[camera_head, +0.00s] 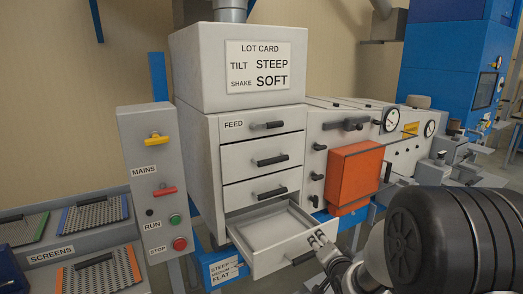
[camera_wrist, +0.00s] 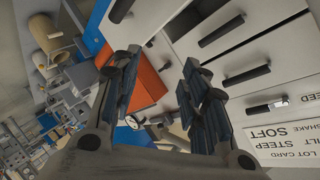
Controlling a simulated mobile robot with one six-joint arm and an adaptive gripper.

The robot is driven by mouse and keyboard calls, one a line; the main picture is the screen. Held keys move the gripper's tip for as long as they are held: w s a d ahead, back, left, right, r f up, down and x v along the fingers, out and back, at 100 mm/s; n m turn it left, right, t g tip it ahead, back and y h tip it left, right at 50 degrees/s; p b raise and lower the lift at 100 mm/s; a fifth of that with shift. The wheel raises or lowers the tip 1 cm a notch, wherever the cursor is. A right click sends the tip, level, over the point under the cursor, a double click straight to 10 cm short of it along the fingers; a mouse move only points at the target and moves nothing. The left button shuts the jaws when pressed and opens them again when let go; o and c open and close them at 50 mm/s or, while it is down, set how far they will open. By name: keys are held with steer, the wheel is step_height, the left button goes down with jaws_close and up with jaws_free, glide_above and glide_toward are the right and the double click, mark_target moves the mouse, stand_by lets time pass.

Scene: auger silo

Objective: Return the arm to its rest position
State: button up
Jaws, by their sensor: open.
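My gripper (camera_head: 322,240) is open and empty in the head view, just above the front right part of the pulled-out bottom drawer. In the wrist view its two blue-grey fingers (camera_wrist: 160,90) stand apart with nothing between them. The open drawer (camera_head: 262,227) shows an empty pale inside; its dark handle (camera_head: 304,257) is partly beside the fingers. From the head view I cannot tell whether the gripper touches the drawer. My dark arm fills the lower right of the head view.
Three shut drawers (camera_head: 262,156) sit above the open one, under a lot card (camera_head: 258,65). An orange box (camera_head: 353,178) juts out behind my gripper. A control post (camera_head: 155,185) stands left, with a screens tray (camera_head: 75,265) lower left.

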steer(key=s+a+r+n+g, duration=0.15)
steer(key=s+r, duration=0.25)
steer(key=s, duration=0.5)
steer(key=s+r+n+g, duration=0.3)
steer(key=s+r, duration=0.2)
steer(key=s, duration=0.3)
steer(key=s+a+n+g, duration=0.2)
steer(key=s+n+g, duration=0.2)
steer(key=s, duration=1.8)
steer(key=shift+f+n+g, duration=0.25)
steer(key=shift+n+g, duration=0.1)
steer(key=shift+n, duration=0.2)
steer(key=shift+a, duration=0.2)
